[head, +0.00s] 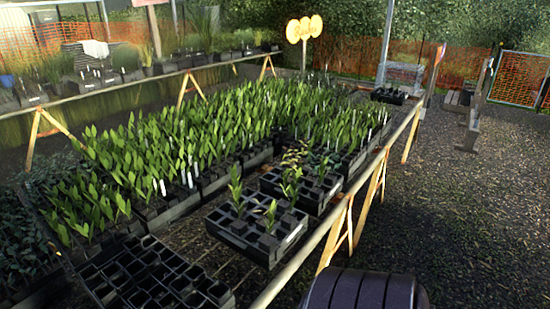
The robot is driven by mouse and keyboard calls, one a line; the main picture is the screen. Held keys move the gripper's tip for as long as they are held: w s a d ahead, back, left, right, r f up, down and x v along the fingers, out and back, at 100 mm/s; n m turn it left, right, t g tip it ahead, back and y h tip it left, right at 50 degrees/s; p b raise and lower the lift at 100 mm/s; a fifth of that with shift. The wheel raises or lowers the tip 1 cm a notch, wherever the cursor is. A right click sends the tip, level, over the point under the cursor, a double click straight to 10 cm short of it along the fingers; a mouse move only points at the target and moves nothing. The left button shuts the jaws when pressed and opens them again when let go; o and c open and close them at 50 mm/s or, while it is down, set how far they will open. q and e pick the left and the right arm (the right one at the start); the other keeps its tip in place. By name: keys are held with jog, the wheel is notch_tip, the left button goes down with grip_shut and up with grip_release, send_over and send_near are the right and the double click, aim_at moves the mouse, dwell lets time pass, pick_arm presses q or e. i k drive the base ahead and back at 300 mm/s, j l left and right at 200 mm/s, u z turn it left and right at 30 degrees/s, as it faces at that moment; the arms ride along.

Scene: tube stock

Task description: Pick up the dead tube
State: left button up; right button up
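A black tube tray (256,240) with several empty cells and a few green seedlings stands near the bench's right edge. Just behind it is another black tray (313,200) with sparse plants. One plant (297,154) there looks yellowish-brown against the green ones and may be the dead tube; I cannot be sure at this size. Its tube is hidden among its neighbours. Neither my left nor my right gripper is in view.
The long bench has a pale right rail (327,225) on wooden legs. An empty-celled tray (150,277) sits at the front left. Dense green seedlings (200,135) fill the bench's middle. A gravel path (460,220) runs clear on the right.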

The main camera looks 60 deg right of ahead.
aim_at(261, 227)
jog(key=z, duration=1.95)
jog(key=i+l+u, duration=0.1)
jog(key=u, duration=1.65)
jog(key=l+u, duration=0.3)
jog(key=l, duration=0.2)
jog(key=k+l+u, duration=0.15)
jog(key=l+u, duration=0.15)
jog(key=l, duration=0.15)
jog(key=k+l+u, duration=0.15)
jog(key=l+u, duration=0.15)
jog(key=l, duration=0.15)
jog(key=k+l+u, duration=0.45)
jog(key=l+u, duration=0.15)
jog(key=l, duration=0.15)
jog(key=k+l+u, duration=0.3)
jog(key=i+l, duration=0.05)
